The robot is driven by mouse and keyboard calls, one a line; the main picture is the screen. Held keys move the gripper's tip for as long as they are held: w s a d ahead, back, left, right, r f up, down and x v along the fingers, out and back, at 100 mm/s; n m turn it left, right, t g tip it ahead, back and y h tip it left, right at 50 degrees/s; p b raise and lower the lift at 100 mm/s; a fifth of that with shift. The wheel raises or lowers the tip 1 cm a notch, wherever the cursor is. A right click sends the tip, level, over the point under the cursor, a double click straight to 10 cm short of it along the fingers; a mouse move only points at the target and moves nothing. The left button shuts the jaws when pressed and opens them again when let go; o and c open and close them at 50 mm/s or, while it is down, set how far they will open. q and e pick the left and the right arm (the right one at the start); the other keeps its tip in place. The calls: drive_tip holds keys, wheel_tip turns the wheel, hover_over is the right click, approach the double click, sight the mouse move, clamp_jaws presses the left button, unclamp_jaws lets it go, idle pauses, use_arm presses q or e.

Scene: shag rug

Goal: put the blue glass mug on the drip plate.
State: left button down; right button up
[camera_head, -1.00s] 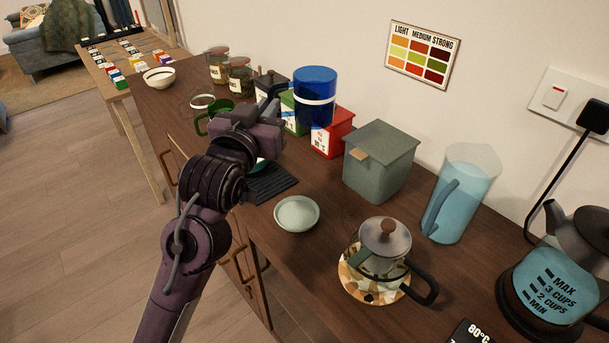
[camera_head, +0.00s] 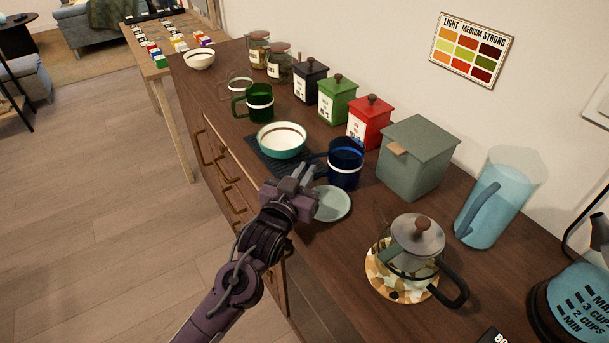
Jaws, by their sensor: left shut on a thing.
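The blue glass mug (camera_head: 345,168) is dark blue with a pale band and stands upright in the middle of the head view. Its base overlaps the far edge of a pale round plate (camera_head: 332,204), which looks like the drip plate. I cannot tell whether the mug touches the plate or hangs just above it. My left gripper (camera_head: 303,177) is left of the mug, shut on its handle side; the fingertips and handle are partly merged in the view. My right gripper is not in view.
A teal-rimmed bowl (camera_head: 282,140) sits on a dark ribbed mat (camera_head: 257,157) behind my gripper. A green mug (camera_head: 258,102) stands beyond. A grey-green bin (camera_head: 416,160) and a glass teapot (camera_head: 412,250) stand to the right. Red (camera_head: 370,122) and green (camera_head: 337,100) canisters line the wall.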

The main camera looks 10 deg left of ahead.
use_arm(q)
drive_tip(key=shift+f, duration=0.25)
drive_tip(key=shift+f, duration=0.15)
drive_tip(key=c, duration=1.5)
unclamp_jaws()
